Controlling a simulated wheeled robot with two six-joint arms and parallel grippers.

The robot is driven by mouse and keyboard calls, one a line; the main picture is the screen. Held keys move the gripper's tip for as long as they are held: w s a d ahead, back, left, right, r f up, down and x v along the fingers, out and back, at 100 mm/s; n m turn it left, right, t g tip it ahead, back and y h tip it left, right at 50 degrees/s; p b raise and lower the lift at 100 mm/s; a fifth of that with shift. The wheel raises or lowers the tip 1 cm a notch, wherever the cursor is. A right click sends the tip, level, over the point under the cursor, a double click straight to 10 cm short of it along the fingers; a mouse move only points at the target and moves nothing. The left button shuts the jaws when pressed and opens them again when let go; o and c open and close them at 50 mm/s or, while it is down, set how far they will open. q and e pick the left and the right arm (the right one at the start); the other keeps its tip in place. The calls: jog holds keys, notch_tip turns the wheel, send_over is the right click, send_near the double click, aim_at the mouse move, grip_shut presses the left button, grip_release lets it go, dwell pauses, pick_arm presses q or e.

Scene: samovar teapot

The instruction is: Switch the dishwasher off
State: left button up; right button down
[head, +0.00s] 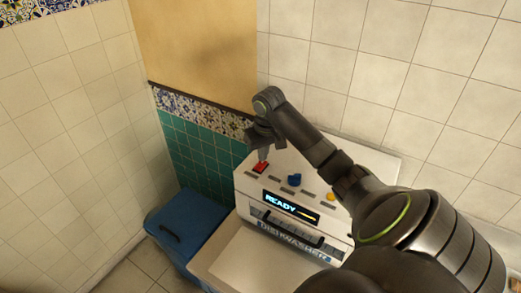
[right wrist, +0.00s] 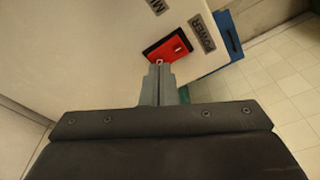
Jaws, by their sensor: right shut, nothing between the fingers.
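The white dishwasher (head: 240,215) stands against the tiled wall, its lit display (head: 290,207) reading READY. The red power switch (head: 260,168) is at the left of its sloped top panel. In the right wrist view the red switch (right wrist: 165,50) sits beside a POWER label (right wrist: 201,33). My right gripper (head: 263,157) is shut and empty, pointing down at the switch. In the right wrist view the closed fingertips (right wrist: 159,66) overlap the switch's near edge; I cannot tell whether they touch it. My left gripper is not in view.
A blue lidded bin (head: 187,225) stands left of the dishwasher. Tiled walls close in behind and at the left.

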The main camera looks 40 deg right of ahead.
aim_at(263, 163)
jog(key=shift+f, duration=0.55)
jog(key=shift+r+p, duration=0.45)
jog(key=shift+r, duration=3.1)
jog(key=shift+f, duration=0.1)
